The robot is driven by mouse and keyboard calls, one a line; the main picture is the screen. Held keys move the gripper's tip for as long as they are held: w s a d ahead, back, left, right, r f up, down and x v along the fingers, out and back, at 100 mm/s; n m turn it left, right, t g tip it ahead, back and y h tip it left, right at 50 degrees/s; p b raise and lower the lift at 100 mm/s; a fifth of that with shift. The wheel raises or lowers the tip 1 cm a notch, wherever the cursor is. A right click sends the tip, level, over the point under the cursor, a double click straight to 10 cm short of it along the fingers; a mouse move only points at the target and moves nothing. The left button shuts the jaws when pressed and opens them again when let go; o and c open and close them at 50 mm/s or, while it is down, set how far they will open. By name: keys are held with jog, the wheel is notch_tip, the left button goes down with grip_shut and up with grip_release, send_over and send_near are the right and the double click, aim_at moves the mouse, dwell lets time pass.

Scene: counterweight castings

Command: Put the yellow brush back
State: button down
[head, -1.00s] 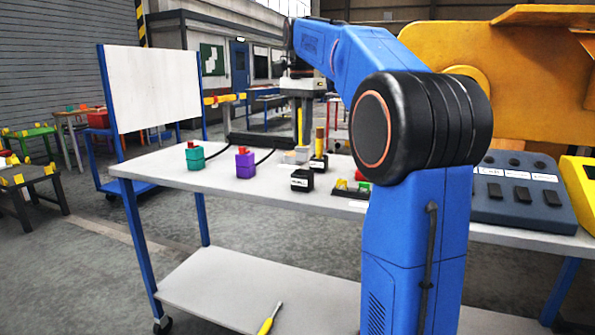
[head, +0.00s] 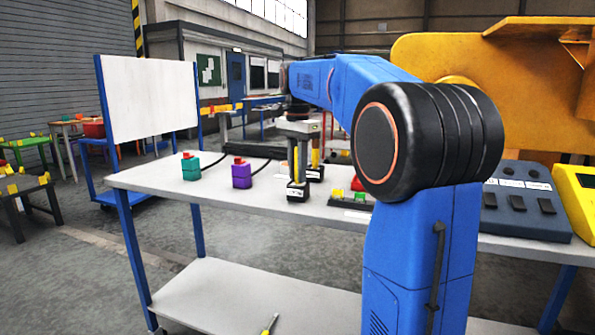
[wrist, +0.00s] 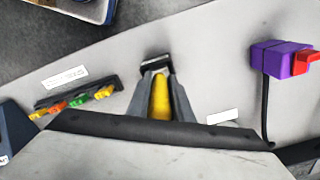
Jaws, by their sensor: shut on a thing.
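My gripper (head: 298,181) is shut on the yellow brush, whose yellow handle (wrist: 160,97) shows between the fingers in the wrist view. In the head view the fingers point straight down at a small black pot (head: 298,192) with a white label, near the front of the table. The pot's dark rim also shows beyond the fingertips in the wrist view (wrist: 156,62). The brush's lower end is hidden by the fingers and pot, so I cannot tell how deep it sits. A second black pot (head: 316,174) with a yellow handle stands just behind.
A teal block (head: 191,170) and a purple block (head: 242,176), both with red tops, stand left on the white table (head: 150,180). A rack of coloured pieces (head: 350,198) is to the right. A yellow-handled tool (head: 270,325) lies on the lower shelf.

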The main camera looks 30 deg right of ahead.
jog(key=shift+f, duration=0.15)
jog(key=c, duration=1.6)
grip_release()
notch_tip(320, 180, up, 12)
jog(key=shift+r, duration=0.15)
jog(key=s+a+f+n+t, duration=0.1)
jog(key=s+a+f+n, duration=0.4)
jog(key=s+f, duration=0.5)
jog(key=s+a+f+n+t, duration=0.2)
jog(key=s+a+f+n, duration=0.3)
jog(key=s+f, duration=0.5)
jog(key=s+a+f+n+t, duration=0.1)
jog(key=s+a+f+n, duration=0.4)
jog(key=s+f, duration=0.5)
jog(key=shift+s+a+f+n+t, duration=0.1)
jog(key=shift+f+n+t, duration=0.1)
jog(key=shift+f, duration=1.05)
jog(key=shift+a+f+n+t, duration=0.1)
jog(key=shift+f+n+t, duration=0.1)
jog(key=shift+f, duration=1.05)
